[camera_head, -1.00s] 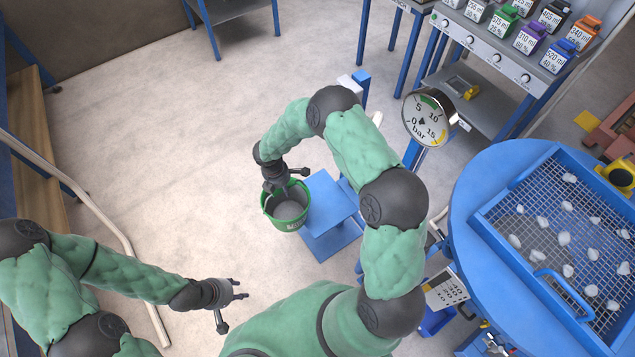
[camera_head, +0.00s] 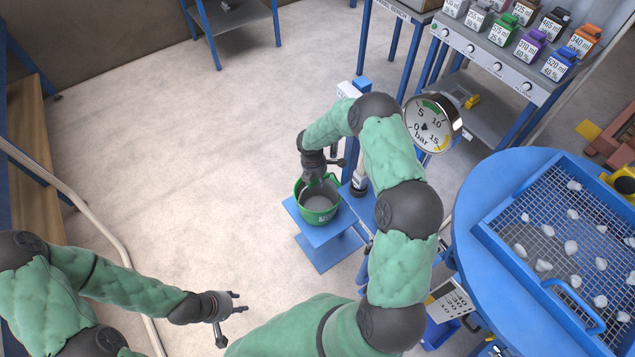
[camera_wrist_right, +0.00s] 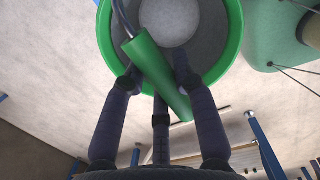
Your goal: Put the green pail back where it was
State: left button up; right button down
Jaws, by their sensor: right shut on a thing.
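The green pail (camera_head: 319,207) with a grey inside is upright over the blue square plate (camera_head: 335,232) of the stand. I cannot tell whether its bottom touches the plate. My right gripper (camera_head: 317,180) is above the pail, shut on its handle. In the right wrist view, the fingers (camera_wrist_right: 158,85) close around the green handle grip (camera_wrist_right: 155,75), with the pail's green rim (camera_wrist_right: 233,45) behind it. My left gripper (camera_head: 236,303) is open and empty above the floor at lower left, away from the pail.
A round pressure gauge (camera_head: 432,123) stands right of my right arm. A blue round table (camera_head: 475,190) with a mesh tray (camera_head: 490,228) of pale lumps is at right. A shelf with labelled bottles (camera_head: 530,45) is at upper right. The floor (camera_head: 190,150) left of the stand is clear.

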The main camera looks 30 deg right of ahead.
jog(key=shift+f, duration=0.75)
jog(key=shift+r, duration=0.1)
jog(key=c, duration=1.4)
grip_release()
jog(key=shift+f, duration=0.25)
jog(key=o, duration=0.4)
jog(key=shift+r, duration=0.1)
